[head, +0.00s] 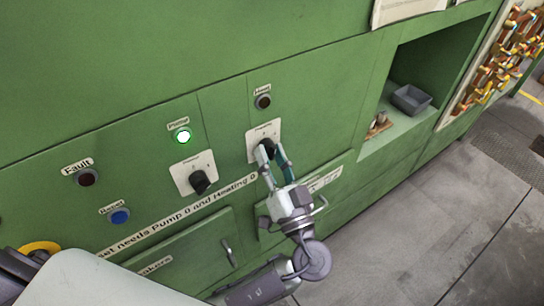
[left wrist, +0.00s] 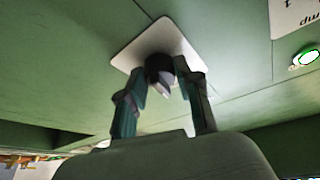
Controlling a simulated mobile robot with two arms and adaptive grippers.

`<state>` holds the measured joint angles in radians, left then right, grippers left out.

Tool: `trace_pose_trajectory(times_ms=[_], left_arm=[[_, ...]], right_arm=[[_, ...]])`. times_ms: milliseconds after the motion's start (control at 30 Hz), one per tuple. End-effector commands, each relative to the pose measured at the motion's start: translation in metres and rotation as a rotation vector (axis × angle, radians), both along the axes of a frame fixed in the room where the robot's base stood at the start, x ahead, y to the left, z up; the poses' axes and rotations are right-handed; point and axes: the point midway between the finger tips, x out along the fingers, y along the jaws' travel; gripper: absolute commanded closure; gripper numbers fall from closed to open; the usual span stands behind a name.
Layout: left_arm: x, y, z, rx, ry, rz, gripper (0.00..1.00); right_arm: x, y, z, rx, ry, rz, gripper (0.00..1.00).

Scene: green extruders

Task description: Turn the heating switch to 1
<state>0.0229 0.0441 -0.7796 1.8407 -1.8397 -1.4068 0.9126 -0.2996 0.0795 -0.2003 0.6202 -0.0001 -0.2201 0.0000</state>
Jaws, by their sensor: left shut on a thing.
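The heating switch is a black rotary knob (left wrist: 159,70) on a white square plate (head: 256,136) on the green panel, below a dark round lamp labelled "Heat" (head: 263,102). My left gripper (head: 271,150) is at this knob, with its two fingers on either side of it. It is shut on the knob, which also shows between the fingers in the left wrist view (left wrist: 172,88). The fingers hide most of the knob in the head view, and I cannot tell which mark it points to. My right gripper is not in view.
A second black knob (head: 200,183) on a white plate sits to the left, below a lit green lamp (head: 183,136). A dark fault lamp (head: 87,177) and a blue reset button (head: 120,216) are further left. An alcove holds a grey bin (head: 410,99). The floor at right is clear.

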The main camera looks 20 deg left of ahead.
Motion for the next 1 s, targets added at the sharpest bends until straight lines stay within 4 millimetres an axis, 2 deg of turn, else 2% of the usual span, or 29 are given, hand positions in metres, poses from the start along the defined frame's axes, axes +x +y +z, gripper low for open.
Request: trace_pose_trajectory(times_ms=[267,700,1000], left_arm=[[-0.002,0.001,0.003,0.158,0.203,-0.001,1.00],[-0.003,0.002,0.008,0.391,0.503,-0.001,1.00],[-0.003,0.002,0.008,0.484,0.622,0.000,1.00]], right_arm=[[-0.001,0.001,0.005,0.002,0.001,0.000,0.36],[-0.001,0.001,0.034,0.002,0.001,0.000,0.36],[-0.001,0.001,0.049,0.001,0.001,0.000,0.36]])
